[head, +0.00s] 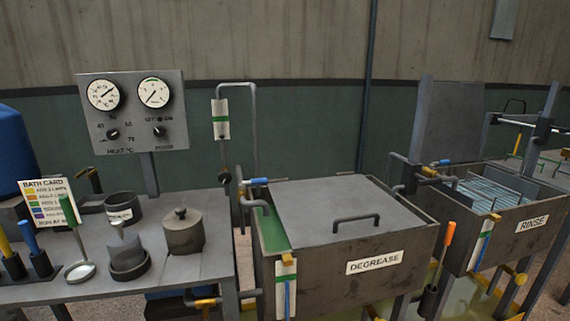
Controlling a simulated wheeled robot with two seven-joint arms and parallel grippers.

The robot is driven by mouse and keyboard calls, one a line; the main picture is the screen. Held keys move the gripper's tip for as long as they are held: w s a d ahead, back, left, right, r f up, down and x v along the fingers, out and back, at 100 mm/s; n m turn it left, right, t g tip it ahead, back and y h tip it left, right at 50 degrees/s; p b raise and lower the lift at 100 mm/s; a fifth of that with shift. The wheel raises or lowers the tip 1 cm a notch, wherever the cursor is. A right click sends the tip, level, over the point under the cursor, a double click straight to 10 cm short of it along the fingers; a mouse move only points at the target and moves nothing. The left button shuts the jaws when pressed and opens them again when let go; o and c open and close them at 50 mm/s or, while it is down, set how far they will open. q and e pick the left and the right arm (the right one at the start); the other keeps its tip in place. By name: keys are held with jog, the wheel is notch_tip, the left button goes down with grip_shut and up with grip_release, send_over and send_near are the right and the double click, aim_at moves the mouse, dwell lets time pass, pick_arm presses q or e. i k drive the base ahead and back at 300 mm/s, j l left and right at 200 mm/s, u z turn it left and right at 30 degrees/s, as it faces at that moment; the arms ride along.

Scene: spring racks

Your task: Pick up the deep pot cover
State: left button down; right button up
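On the grey bench at the left, a squat brown-grey pot (184,238) stands upright near the right edge. A flat round cover (182,218) with a small dark knob sits on top of it. To its left, a low dark pot (128,264) has a grey piece with an upright handle (119,232) in or on it; I cannot tell which. Behind that, a dark open pot (122,207) bears a white label and shows no cover. I cannot read which one is marked deep. Neither of my grippers is in view.
The bench (210,262) also holds a ladle (80,271), upright tools in holders and a bath card (45,205). A gauge panel (135,112) stands behind. Right of the bench are the lidded DEGREASE tank (335,262) and the open RINSE tank (520,240).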

aim_at(183, 228)
jog(key=i+l+u, duration=0.65)
jog(key=l, duration=0.2)
jog(key=l+u, duration=0.2)
jog(key=i+l+u, duration=0.2)
jog(key=l, duration=0.25)
